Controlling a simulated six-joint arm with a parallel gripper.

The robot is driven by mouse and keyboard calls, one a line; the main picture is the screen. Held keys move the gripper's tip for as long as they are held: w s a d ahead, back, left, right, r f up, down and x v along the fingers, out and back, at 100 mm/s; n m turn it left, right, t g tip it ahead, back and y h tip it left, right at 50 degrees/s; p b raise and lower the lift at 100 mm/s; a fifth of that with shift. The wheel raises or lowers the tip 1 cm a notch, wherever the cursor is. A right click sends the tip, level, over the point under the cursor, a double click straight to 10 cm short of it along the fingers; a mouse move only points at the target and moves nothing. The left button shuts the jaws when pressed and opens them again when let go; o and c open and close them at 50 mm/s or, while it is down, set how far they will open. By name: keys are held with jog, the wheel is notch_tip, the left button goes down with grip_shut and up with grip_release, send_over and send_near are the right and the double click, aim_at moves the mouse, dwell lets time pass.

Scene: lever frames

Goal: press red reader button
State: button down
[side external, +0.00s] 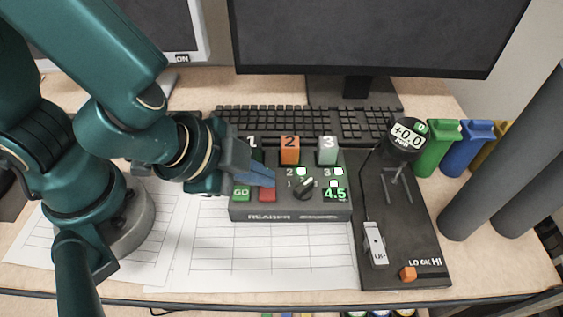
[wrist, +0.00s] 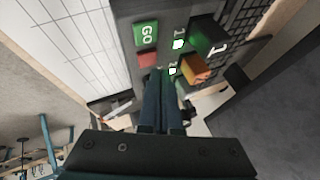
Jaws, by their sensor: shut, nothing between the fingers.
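The dark reader box (side external: 290,217) stands on the desk in front of the keyboard. Its red button (side external: 267,195) is on the top left, just right of the green GO button (side external: 241,194). My gripper (side external: 268,180) is shut and empty, with its blue fingertips just above and behind the red button. I cannot tell whether they touch it. In the wrist view the red button (wrist: 147,59) shows beside the fingertips (wrist: 160,72), below the GO button (wrist: 146,33), and the fingers hide part of the reader.
A dial (side external: 304,188) sits right of my fingers. A dark lever board (side external: 405,270) lies to the right. Paper sheets (side external: 215,255) cover the front left.

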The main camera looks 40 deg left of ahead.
aim_at(262, 192)
jog(key=shift+f, duration=0.1)
jog(key=shift+f, duration=0.35)
jog(key=shift+f, duration=0.35)
dwell(0.5)
jog(key=shift+r, duration=0.8)
jog(key=shift+r, duration=0.1)
jog(key=shift+r, duration=2.4)
